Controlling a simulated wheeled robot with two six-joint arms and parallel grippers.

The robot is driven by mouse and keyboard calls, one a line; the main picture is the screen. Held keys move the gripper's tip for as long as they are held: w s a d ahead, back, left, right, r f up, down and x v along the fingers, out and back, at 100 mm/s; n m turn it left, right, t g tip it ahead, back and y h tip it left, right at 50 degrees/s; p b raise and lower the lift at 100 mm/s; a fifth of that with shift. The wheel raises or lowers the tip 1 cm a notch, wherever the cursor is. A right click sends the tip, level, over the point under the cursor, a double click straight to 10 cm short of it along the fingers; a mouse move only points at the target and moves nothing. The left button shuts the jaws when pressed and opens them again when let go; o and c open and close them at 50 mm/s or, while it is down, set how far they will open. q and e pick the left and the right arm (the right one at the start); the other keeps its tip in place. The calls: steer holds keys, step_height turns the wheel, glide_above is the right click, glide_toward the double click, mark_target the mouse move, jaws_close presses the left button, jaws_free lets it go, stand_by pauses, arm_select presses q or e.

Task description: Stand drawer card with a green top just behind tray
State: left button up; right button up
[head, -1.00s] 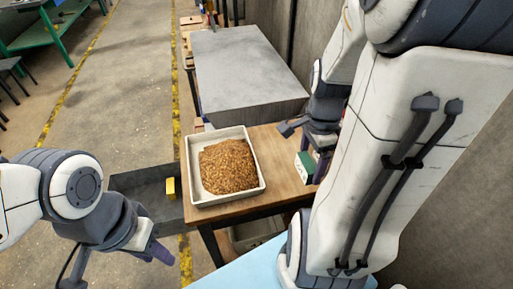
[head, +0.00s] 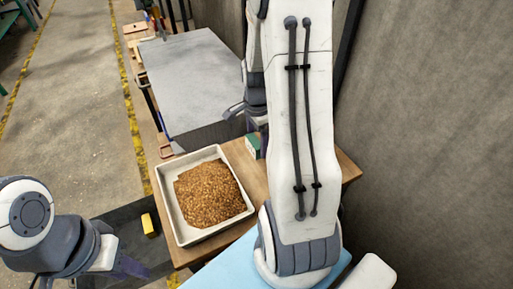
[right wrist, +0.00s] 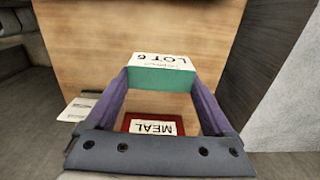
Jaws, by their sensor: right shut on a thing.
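The drawer card with green (right wrist: 162,78) sits between the purple fingers of my right gripper (right wrist: 160,80), which is shut on it. It has a white face with upside-down "LOT 6" lettering and a green face. In the head view the card (head: 253,145) shows in part, right of the tray's far corner; my right arm hides the fingers there. The white tray (head: 170,207), full of brown grain (head: 210,195), rests on the wooden table. My left gripper (head: 132,268) hangs low at the left, away from the tray; its jaw opening is unclear.
A red-edged card marked "MEAL" (right wrist: 153,126) shows between my right fingers. A grey block-like surface (head: 185,80) stands behind the tray. A yellow block (head: 149,225) is in a dark bin left of the table. A grey wall (head: 430,130) is at the right.

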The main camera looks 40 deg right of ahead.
mark_target(257, 149)
steer(key=shift+w+d+f, duration=0.2)
steer(key=shift+w+f, duration=0.25)
steer(key=shift+f, duration=1.9)
steer(key=shift+f, duration=0.2)
steer(key=o, duration=1.1)
steer(key=shift+r, duration=0.15)
